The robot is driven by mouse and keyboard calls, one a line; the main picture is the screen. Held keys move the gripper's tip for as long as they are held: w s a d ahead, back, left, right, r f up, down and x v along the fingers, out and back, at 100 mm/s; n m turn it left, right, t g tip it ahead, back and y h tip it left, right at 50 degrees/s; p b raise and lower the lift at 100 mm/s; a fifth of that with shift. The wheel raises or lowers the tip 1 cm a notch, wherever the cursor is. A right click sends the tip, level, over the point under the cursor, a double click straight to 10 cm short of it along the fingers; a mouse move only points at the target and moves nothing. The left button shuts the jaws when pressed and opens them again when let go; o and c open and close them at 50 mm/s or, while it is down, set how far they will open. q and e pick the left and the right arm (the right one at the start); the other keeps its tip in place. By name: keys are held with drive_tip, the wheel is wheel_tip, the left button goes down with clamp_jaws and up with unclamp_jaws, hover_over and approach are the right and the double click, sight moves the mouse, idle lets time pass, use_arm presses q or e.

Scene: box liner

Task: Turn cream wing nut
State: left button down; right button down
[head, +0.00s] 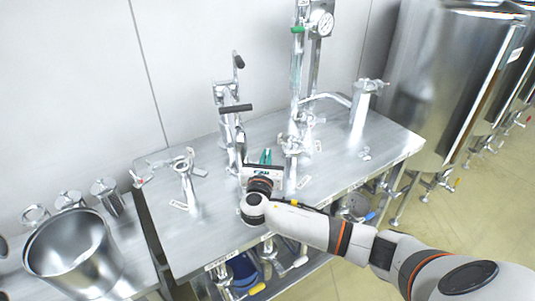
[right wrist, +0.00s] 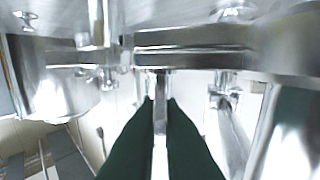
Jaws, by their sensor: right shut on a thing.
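My right gripper (head: 265,157) reaches over the steel bench from the front, its teal fingers beside the upright steel fittings near the bench's middle. In the right wrist view its dark green fingertips (right wrist: 160,103) are closed on a thin pale piece (right wrist: 160,112) that hangs below a horizontal steel clamp or flange (right wrist: 190,48). I cannot tell for sure whether this piece is the cream wing nut; its colour looks grey to whitish here. No other cream wing nut can be made out. My left gripper is not in view.
The steel bench (head: 350,172) carries a tall column with a gauge (head: 321,23), a lever-handled fitting (head: 235,108), a small stand (head: 187,180) and a cylinder (head: 361,105). A steel pot (head: 70,250) stands at left and a large tank (head: 440,80) at right.

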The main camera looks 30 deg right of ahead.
drive_tip(key=shift+w+a+m+g+h, duration=0.1)
drive_tip(key=shift+a+m+g+h, duration=0.05)
drive_tip(key=shift+m+g+h, duration=0.95)
drive_tip(key=c, duration=1.6)
unclamp_jaws()
drive_tip(key=b+v, duration=0.1)
drive_tip(key=v, duration=1.1)
drive_tip(key=shift+w, duration=0.1)
